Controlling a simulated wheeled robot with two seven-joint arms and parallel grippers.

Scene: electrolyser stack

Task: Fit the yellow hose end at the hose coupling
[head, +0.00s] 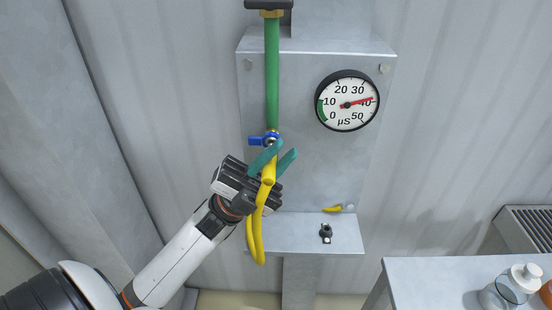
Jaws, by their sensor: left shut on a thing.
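The yellow hose (260,225) hangs in a loop in front of the grey panel. My left gripper (273,160) has teal fingers and is shut on the yellow hose end, just below a valve with a blue lever (257,141) at the foot of the green pipe (272,80). The fingers and hand hide the tip of the hose, so I cannot tell whether it touches the valve outlet. A small black fitting (325,232) stands on the shelf to the right; I cannot tell which part is the hose coupling. My right gripper is not in view.
A round gauge (347,101) on the panel points a little below 40 µS. A small yellow lever (332,209) sits low on the panel. The shelf (348,238) juts out below. A table (440,275) with a glass bottle (508,287) stands at lower right.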

